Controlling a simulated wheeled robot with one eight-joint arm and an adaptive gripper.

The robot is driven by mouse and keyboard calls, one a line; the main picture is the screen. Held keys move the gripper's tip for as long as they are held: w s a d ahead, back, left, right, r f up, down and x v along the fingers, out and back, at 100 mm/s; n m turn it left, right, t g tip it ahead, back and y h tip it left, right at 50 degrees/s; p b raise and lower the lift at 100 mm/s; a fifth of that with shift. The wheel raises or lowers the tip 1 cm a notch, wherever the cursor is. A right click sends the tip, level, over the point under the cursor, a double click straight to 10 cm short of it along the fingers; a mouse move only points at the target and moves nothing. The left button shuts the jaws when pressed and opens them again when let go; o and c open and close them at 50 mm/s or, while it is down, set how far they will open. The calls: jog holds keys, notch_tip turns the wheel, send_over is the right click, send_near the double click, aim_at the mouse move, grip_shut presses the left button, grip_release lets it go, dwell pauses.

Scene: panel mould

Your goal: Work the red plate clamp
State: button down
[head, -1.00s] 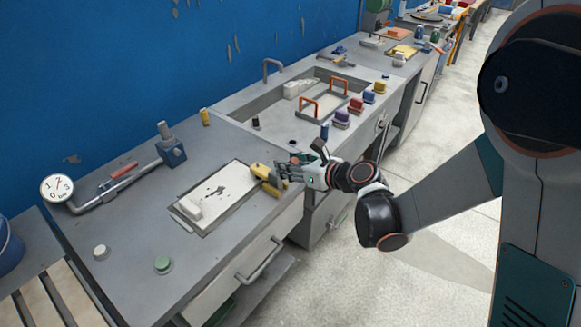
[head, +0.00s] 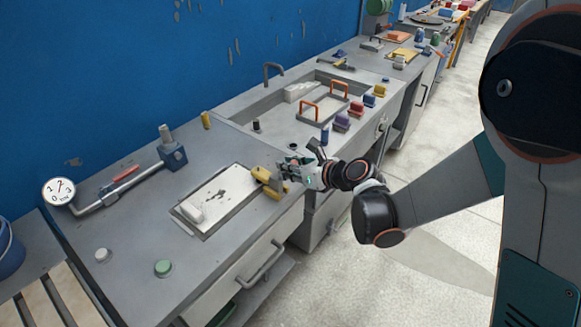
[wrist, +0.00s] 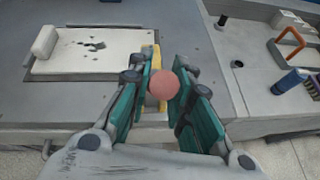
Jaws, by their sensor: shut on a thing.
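The clamp stands at the right end of the pale plate (head: 228,187) on the near worktop. It has a yellow body (head: 262,174) and a round red knob (wrist: 163,84), which shows clearly in the wrist view. My gripper (head: 286,173) reaches in from the right at the worktop's front edge. In the wrist view my gripper (wrist: 162,98) has its green-sided fingers on either side of the knob, shut on it. The yellow body (wrist: 151,56) shows behind and below the knob. The fingers hide much of the clamp.
A white block (head: 190,210) lies on the plate's left end. A dial gauge (head: 59,191) and pipe are left, with a blue valve (head: 173,156) behind. Coloured knobs (head: 342,122) line the front edge.

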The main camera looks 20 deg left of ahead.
jog(key=c, duration=1.4)
grip_release()
jog(key=shift+c, duration=0.2)
jog(key=v, duration=1.2)
